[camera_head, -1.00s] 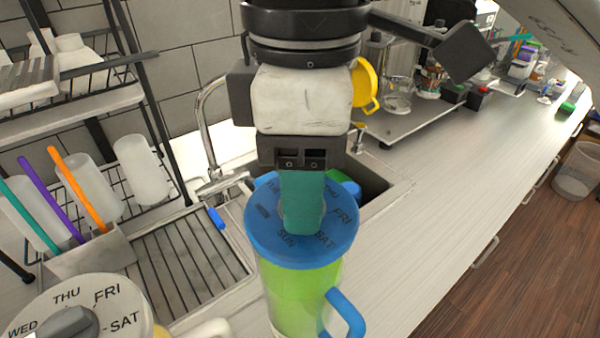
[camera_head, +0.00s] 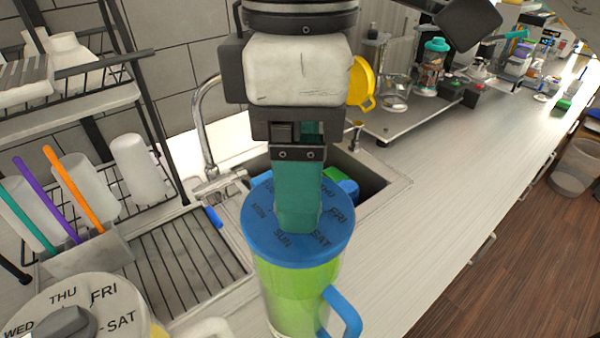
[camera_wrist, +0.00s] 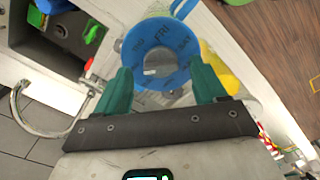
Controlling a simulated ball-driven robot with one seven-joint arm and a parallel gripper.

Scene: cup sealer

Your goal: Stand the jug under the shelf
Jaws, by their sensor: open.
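The green jug (camera_head: 300,290) with a blue lid (camera_head: 262,225) and blue handle (camera_head: 343,312) stands upright on the counter at the sink's front edge. My gripper (camera_head: 299,222) points down right over the lid. In the wrist view, its teal fingers (camera_wrist: 161,72) are apart, with the lid (camera_wrist: 158,32) between and beyond the tips. The near finger hides the lid's middle in the head view, and I cannot tell whether the fingers touch it. The shelf (camera_head: 85,106) is part of a black rack at the left, with pale cups below it.
A pale-lidded container (camera_head: 125,300) stands close at the lower left. A holder (camera_head: 90,262) with coloured sticks and a ribbed drainboard (camera_head: 185,265) lie left of the jug. The sink and tap (camera_head: 205,130) are behind it. The counter (camera_head: 440,190) to the right is clear.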

